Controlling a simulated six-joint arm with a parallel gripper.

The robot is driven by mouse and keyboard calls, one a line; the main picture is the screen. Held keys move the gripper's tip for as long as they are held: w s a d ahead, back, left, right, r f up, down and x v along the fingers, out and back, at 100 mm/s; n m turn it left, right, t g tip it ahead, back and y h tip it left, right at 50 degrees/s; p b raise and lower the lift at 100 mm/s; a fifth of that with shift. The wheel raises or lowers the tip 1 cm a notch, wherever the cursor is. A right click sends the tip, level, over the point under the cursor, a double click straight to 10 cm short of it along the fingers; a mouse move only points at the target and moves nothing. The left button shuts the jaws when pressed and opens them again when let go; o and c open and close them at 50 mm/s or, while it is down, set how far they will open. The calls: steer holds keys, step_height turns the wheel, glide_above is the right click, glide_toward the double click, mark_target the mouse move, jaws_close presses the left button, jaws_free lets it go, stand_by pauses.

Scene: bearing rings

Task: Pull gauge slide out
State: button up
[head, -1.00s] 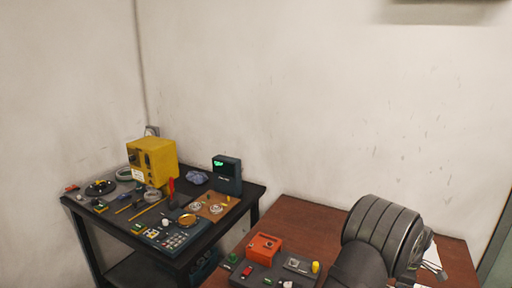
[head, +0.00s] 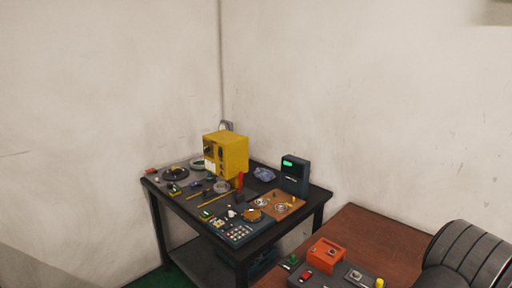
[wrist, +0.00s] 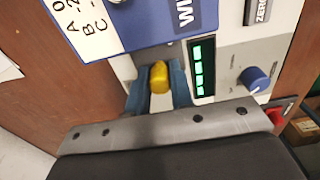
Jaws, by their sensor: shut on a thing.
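In the wrist view, my gripper (wrist: 157,84) is shut on a yellow knob (wrist: 160,72), one blue-grey finger on each side of it. The knob seems to be the handle of the gauge slide; the slide's body cannot be told apart from here. The knob stands at a light grey panel (wrist: 232,58) with a column of green lit bars (wrist: 202,68) just right of the fingers. In the head view my gripper is out of frame; only part of my arm shows at the lower right.
A blue knob (wrist: 256,79) and a red part (wrist: 276,117) lie to the right in the wrist view. A blue sign (wrist: 150,28) hangs close above the fingers. In the head view, a dark side table (head: 320,196) carries a yellow box (head: 226,153) and many small items.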

steer(key=shift+w+a, duration=3.85)
steer(key=shift+w, duration=0.05)
steer(key=shift+w+a, duration=0.2)
steer(key=o, duration=0.7)
steer(key=shift+s+r, duration=0.1)
step_height(320, 180, up, 7)
steer(key=shift+f, duration=0.1)
